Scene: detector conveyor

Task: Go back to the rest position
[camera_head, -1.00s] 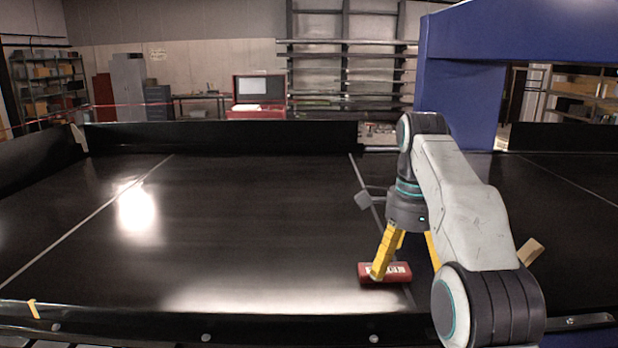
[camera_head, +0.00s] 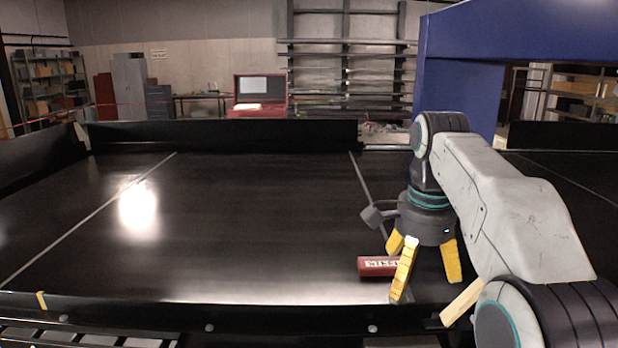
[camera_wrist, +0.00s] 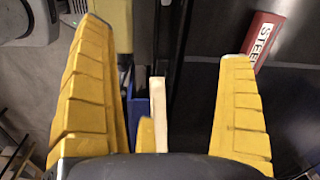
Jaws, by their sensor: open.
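A dark red box (camera_head: 374,266) with white lettering lies on the black conveyor (camera_head: 240,235), near its front edge. Part of the box is hidden behind one of my yellow fingers. My gripper (camera_head: 425,275) is open with its fingers spread, to the right of the box and toward the front edge. In the wrist view my gripper (camera_wrist: 165,110) shows its yellow fingers apart, and the red box (camera_wrist: 262,40) lies outside them at upper right. I see no object held.
A pale wooden strip (camera_head: 462,303) shows by the front rail (camera_head: 280,322); it also shows between the fingers in the wrist view (camera_wrist: 159,110). What supports it is unclear. A blue detector frame (camera_head: 540,35) stands at right. The conveyor's left and middle are clear.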

